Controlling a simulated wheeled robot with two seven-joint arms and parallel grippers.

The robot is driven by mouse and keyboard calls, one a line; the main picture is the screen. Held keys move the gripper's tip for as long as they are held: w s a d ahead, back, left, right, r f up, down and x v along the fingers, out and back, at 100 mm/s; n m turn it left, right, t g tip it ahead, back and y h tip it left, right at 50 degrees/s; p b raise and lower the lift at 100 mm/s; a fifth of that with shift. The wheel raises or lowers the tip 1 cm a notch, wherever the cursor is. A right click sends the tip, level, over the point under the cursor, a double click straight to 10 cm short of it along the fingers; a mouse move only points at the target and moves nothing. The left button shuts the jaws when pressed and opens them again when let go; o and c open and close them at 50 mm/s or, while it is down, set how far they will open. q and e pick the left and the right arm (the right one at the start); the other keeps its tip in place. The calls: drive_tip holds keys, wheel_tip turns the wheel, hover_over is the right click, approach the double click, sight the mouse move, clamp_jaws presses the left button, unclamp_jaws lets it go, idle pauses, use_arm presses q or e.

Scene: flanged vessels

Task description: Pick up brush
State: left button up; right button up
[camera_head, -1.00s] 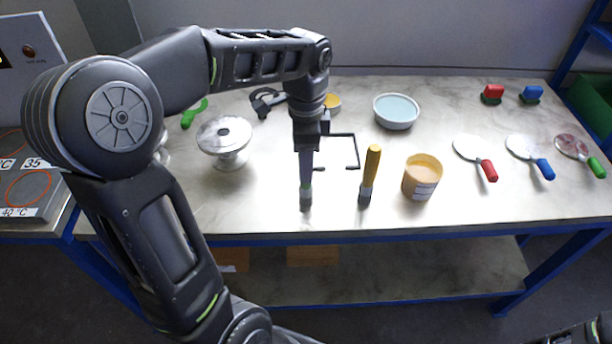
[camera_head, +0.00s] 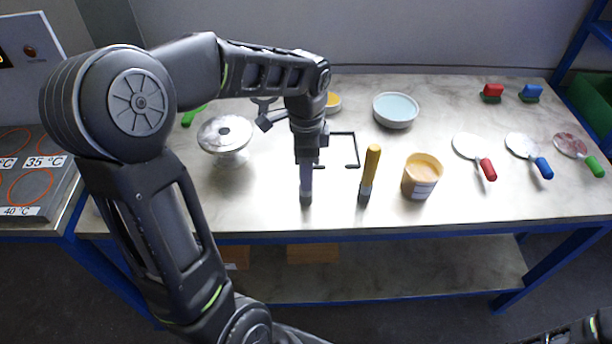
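A brush with a yellow handle (camera_head: 371,163) and a grey lower end stands upright near the table's front edge. My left gripper (camera_head: 306,178) points straight down, left of that brush and apart from it. A grey end (camera_head: 306,196), much like the lower end of the yellow brush, shows right under my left fingertips. The fingers and wrist hide whatever is above it. The fingers are seen edge-on, so I cannot tell if they are open or shut on it. Only a dark piece of my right arm shows at the bottom right corner; its gripper is out of view.
A tub of orange-yellow stuff (camera_head: 421,176) stands right of the yellow brush. A bowl (camera_head: 396,110) is behind it. A thin black frame (camera_head: 355,150) lies behind the brushes. A flanged metal vessel (camera_head: 225,138) stands left. Several coloured-handled scrapers (camera_head: 476,155) lie right.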

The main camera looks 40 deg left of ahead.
use_arm(q)
clamp_jaws()
idle(0.5)
wheel_tip(320, 180, up, 10)
drive_tip(key=shift+b, duration=0.5)
idle(0.4)
